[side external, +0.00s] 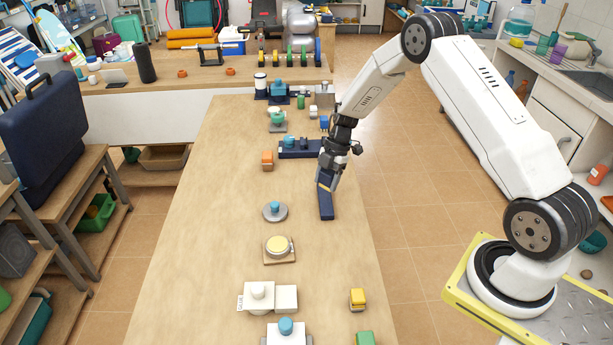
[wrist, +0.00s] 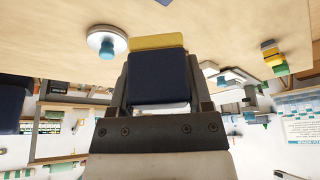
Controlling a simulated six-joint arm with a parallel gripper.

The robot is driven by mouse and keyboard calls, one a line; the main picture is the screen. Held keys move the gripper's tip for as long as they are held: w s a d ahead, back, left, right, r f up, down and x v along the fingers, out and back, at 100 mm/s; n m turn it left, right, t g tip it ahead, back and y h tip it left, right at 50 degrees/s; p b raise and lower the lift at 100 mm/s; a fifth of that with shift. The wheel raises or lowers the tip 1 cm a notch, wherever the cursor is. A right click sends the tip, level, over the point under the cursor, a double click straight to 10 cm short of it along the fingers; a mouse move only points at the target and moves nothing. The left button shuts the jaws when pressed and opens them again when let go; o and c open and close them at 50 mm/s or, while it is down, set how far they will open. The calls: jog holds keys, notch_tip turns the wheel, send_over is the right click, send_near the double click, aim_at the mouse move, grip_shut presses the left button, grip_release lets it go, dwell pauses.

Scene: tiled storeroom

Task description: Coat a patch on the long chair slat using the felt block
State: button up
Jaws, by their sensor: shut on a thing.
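My gripper (side external: 326,180) points down at the right side of the long wooden table. It is shut on the felt block (wrist: 158,78), which is navy with a yellow face (wrist: 158,42) at the table side. In the side view the yellow shows as a thin line at the far end of a navy slat (side external: 327,208). The slat lies on the table and runs from the block toward the camera. The block is touching the slat or just above it; I cannot tell which. In the wrist view I cannot make out the slat, and the block hides what is behind it.
A grey disc with a blue knob (side external: 275,212) stands left of the slat. A navy tray (side external: 300,154) lies behind my gripper. An orange block (side external: 267,161) and a yellow block (side external: 358,299) stand apart. The table around the slat is clear.

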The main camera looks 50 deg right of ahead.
aim_at(322, 210)
jog(key=shift+f, duration=3.15)
jog(key=shift+w+d+f, duration=0.15)
jog(key=shift+f, duration=0.7)
jog(key=shift+w+d, duration=3.35)
jog(key=shift+w, duration=0.05)
jog(key=shift+s+a, duration=3.45)
jog(key=shift+s, duration=0.05)
jog(key=shift+r, duration=4.05)
jog(key=shift+s, duration=0.1)
